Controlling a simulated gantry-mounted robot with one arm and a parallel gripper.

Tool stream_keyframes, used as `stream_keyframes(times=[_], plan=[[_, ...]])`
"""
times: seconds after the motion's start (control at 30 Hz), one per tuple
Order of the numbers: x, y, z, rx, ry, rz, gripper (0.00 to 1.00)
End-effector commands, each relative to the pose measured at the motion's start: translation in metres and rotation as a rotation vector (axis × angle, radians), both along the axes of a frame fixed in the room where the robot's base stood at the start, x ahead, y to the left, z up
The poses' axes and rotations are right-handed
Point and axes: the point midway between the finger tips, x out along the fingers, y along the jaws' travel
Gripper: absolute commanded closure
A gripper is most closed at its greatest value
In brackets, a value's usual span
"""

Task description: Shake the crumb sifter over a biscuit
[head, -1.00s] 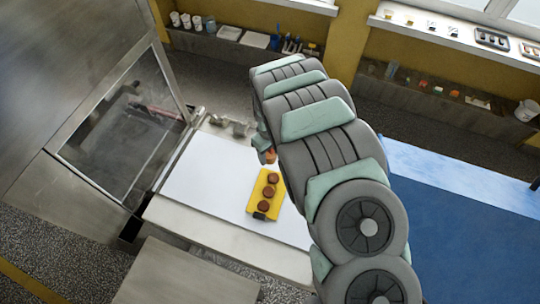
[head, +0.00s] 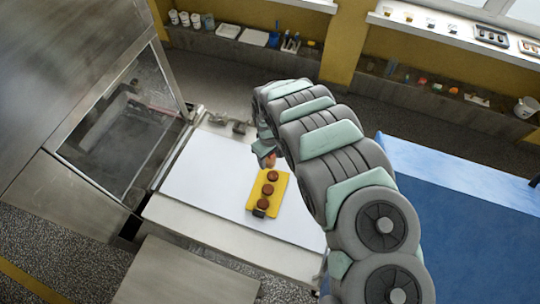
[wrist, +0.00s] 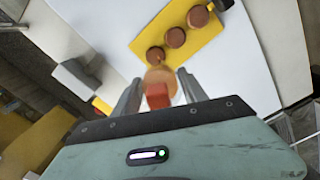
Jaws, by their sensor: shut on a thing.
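A yellow board (head: 281,191) lies on the white work surface (head: 205,170) with three round brown biscuits in a row on it. The biscuits also show in the wrist view: the nearest (wrist: 155,54), the middle one (wrist: 174,37) and the farthest (wrist: 198,17). My gripper (wrist: 158,88) is shut on the crumb sifter, with a red grip (wrist: 157,96) between the fingers and a round, blurred tan part ahead of it. In the wrist view the tan part appears just below the nearest biscuit. In the head view my arm partly hides the gripper; a reddish bit of the sifter (head: 270,160) shows beyond the board's far end.
A steel machine with an open bay (head: 120,130) stands at the left. Small grey metal fittings (head: 228,123) sit at the surface's far edge. A blue surface (head: 470,220) lies at the right. Shelves with small items run along the back wall. White surface left of the board is clear.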

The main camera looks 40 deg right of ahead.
Motion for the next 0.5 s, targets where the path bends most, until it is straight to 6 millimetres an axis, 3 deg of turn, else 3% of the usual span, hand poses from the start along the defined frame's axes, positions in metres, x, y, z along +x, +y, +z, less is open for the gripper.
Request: stream_keyframes(times=[0.5], plan=[[0.0, -0.001, -0.042, -0.001, 0.0, -0.001, 0.82]])
